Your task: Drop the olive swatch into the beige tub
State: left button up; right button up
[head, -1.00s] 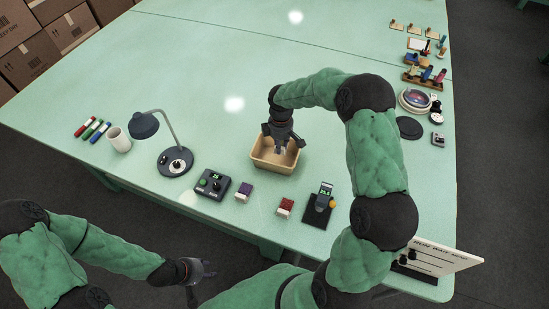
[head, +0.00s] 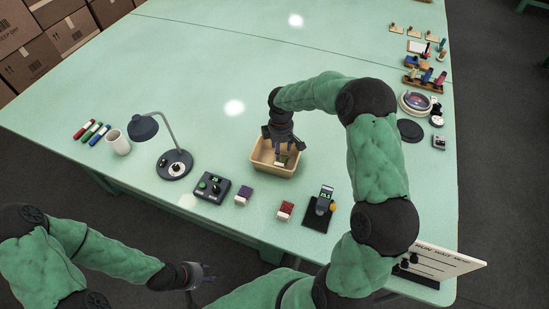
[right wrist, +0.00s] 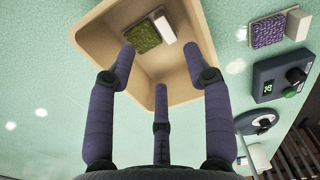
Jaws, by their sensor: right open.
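The beige tub (head: 262,164) stands on the pale green table, in front of my right arm; the right wrist view shows its inside and rim (right wrist: 177,92). The olive swatch (right wrist: 143,36), a green textured square with a white block at its side, lies inside the tub; it also shows in the head view (head: 282,160). My right gripper (head: 284,147) is open above the tub, fingers spread and apart from the swatch. My left gripper (head: 207,274) is off the table's near edge, and its jaw state is unclear.
Purple (head: 243,195) and red (head: 286,210) swatches stand near the tub's near side. A control box (head: 211,186), a desk lamp (head: 146,127) and a white cup (head: 117,142) are to the left. A black device (head: 319,207) is to the right. The table behind the tub is clear.

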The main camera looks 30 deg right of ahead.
notch_tip(320, 180, up, 11)
dwell(0.4)
dwell(0.4)
